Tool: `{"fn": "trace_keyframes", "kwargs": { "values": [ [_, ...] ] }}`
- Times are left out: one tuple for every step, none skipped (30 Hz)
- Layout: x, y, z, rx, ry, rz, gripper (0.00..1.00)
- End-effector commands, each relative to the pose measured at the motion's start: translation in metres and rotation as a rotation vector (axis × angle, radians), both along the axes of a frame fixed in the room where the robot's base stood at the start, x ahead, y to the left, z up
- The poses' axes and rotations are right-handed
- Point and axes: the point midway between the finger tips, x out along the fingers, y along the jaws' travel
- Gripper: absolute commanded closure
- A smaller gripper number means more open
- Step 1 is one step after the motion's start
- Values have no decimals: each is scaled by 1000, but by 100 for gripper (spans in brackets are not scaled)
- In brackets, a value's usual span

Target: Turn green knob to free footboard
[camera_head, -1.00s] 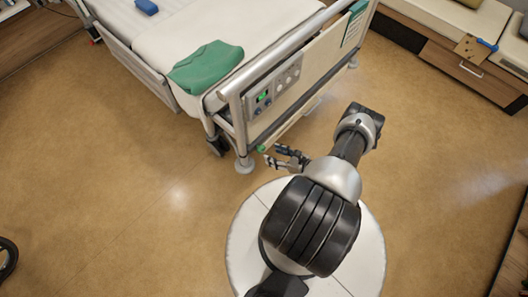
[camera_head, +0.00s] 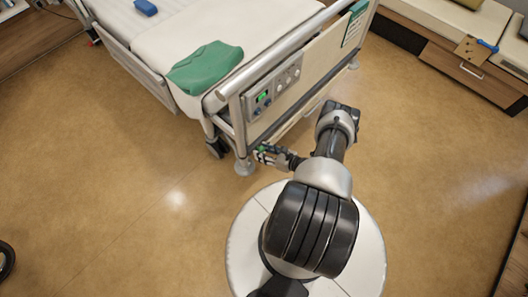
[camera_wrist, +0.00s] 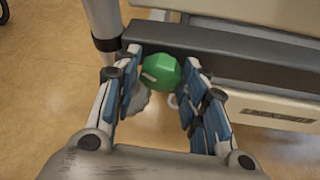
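The green knob (camera_wrist: 161,71) sits on the dark lower rail (camera_wrist: 230,62) of the bed's footboard (camera_head: 292,86). In the wrist view it lies between the two blue-padded fingers of my gripper (camera_wrist: 160,88). The left finger is close to the knob's left side; a small gap shows toward the right finger. I cannot tell whether either finger touches it. In the head view my gripper (camera_head: 264,155) is at the footboard's lower left corner and mostly hides the knob. The fingers are spread apart.
A control panel (camera_head: 275,92) with a green display is on the footboard. A bed leg (camera_wrist: 103,22) stands just left of my gripper. A green cloth (camera_head: 205,67) lies on the mattress. A bench with a drawer (camera_head: 470,70) is at the upper right.

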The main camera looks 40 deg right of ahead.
Motion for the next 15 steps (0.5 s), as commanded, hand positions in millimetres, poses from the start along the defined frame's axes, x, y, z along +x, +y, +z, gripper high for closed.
{"fn": "trace_keyframes", "kwargs": {
  "values": [
    [0,0,0,0,0,0,66],
    [0,0,0,0,0,0,68],
    [0,0,0,0,0,0,71],
    [0,0,0,0,0,0,73],
    [0,0,0,0,0,0,75],
    [0,0,0,0,0,0,78],
    [0,0,0,0,0,0,80],
    [0,0,0,0,0,1,82],
    [0,0,0,0,0,1,84],
    [0,0,0,0,0,1,86],
    [0,0,0,0,0,1,88],
    [0,0,0,0,0,1,90],
    [0,0,0,0,0,1,90],
    [0,0,0,0,0,1,90],
    [0,0,0,-2,0,1,90]
  ]
}}
